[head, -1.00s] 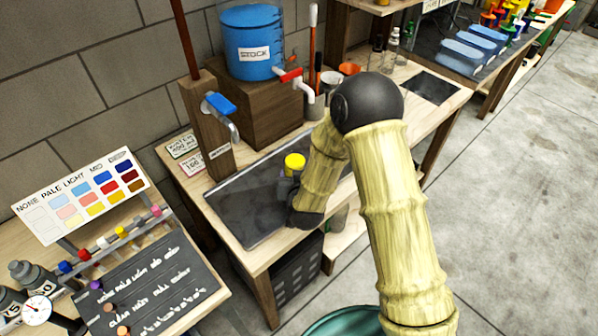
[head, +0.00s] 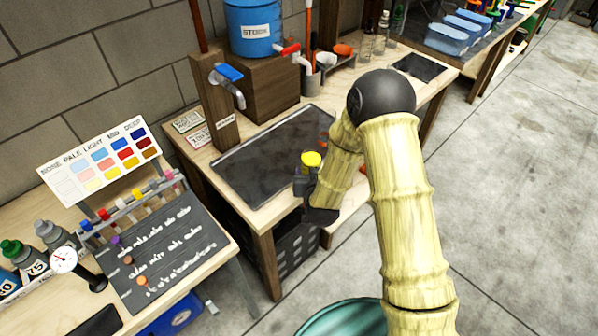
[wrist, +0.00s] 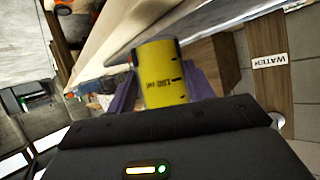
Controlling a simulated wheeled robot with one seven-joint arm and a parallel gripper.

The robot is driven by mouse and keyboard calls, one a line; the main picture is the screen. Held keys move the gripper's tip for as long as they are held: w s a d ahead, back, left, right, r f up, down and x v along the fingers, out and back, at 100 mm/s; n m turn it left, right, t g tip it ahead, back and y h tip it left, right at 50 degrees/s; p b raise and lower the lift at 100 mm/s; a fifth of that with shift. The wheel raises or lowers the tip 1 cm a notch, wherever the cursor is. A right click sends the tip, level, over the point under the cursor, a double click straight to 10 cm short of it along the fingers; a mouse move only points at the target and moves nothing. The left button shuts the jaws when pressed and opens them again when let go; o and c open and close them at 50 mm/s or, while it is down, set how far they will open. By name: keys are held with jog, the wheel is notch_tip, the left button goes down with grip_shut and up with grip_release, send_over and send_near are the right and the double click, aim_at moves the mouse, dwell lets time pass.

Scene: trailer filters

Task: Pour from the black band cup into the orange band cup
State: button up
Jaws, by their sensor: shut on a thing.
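My gripper (head: 306,182) is shut on a small measuring cup (wrist: 163,72) filled with yellow and printed with black marks. In the head view the yellow cup (head: 311,159) shows above my dark gripper, near the front edge of the bench's dark tray. The wrist view shows it between two purple fingers. The wrist picture is turned, so I cannot tell the cup's tilt. No orange band cup can be made out for certain; an orange item (head: 343,49) stands at the back of the bench.
A dark tray (head: 250,160) lies in the bench top. A tap with a blue handle (head: 229,73) and the blue STOCK tank (head: 248,38) stand behind it. A color chart (head: 100,165) and a marker rack stand on the left table. Open floor (head: 510,200) lies right.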

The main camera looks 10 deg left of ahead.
jog(key=s+d+f+m+h, duration=0.1)
jog(key=d+f, duration=0.2)
jog(key=d, duration=0.7)
jog(key=s+d+f+m+h, duration=0.1)
jog(key=d+f+m+h, duration=0.1)
jog(key=d, duration=0.9)
jog(key=shift+f, duration=0.65)
jog(key=shift+d, duration=0.1)
